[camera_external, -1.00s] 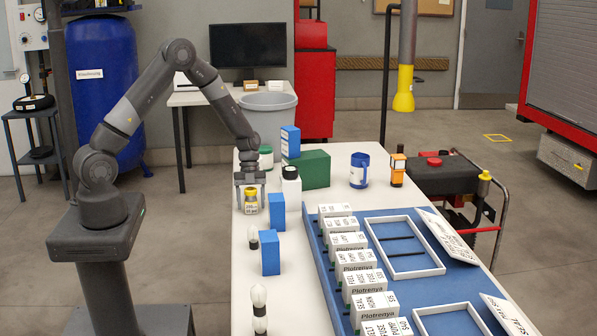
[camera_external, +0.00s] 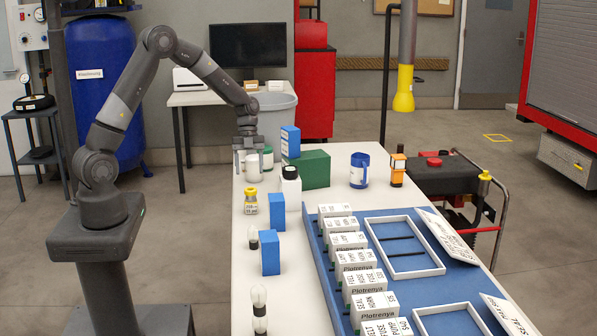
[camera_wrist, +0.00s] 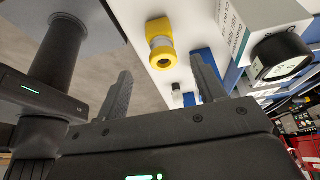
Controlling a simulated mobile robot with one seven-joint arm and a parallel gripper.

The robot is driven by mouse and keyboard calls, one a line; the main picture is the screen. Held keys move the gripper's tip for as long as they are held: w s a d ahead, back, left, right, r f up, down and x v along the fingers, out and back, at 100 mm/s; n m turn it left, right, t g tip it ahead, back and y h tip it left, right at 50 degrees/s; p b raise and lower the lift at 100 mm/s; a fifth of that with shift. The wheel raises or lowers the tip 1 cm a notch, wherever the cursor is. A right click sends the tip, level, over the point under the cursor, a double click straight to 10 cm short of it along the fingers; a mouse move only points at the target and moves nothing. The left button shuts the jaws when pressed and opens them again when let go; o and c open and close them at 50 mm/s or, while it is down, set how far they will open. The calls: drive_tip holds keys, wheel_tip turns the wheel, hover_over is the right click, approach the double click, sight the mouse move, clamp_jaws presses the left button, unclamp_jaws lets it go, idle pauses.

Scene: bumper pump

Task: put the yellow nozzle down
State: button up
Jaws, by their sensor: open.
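The yellow nozzle (camera_external: 250,201) stands upright on the white table near its left edge, with a yellow top and a pale, printed middle. In the wrist view the yellow nozzle (camera_wrist: 160,42) lies beyond the fingertips, apart from both. My gripper (camera_external: 253,162) is above and behind it in the external view, fingers pointing down. In the wrist view my gripper (camera_wrist: 161,85) is open, with nothing between the fingers.
A white bottle with a dark cap (camera_external: 291,188) and a blue block (camera_external: 277,212) stand close right of the nozzle. White and green-lidded jars (camera_external: 267,158) are near my gripper. A blue tray (camera_external: 330,275) with white boxes fills the right side.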

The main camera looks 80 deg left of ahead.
drive_tip(key=s+d+r+n+t+y, duration=0.15)
drive_tip(key=s+d+r+n, duration=0.25)
drive_tip(key=d+r, duration=0.4)
drive_tip(key=s+d+r+n+y, duration=0.2)
drive_tip(key=s+d+r+n, duration=0.3)
drive_tip(key=r, duration=0.4)
drive_tip(key=s+d+r+n+t, duration=0.2)
drive_tip(key=s+d+r+n, duration=0.1)
drive_tip(key=s, duration=0.4)
drive_tip(key=s+d+r+n+t, duration=0.2)
drive_tip(key=s+d+n, duration=0.3)
drive_tip(key=s+n, duration=0.1)
drive_tip(key=shift+s+d+r+y, duration=0.4)
drive_tip(key=shift+s+y, duration=0.05)
drive_tip(key=shift+s, duration=0.05)
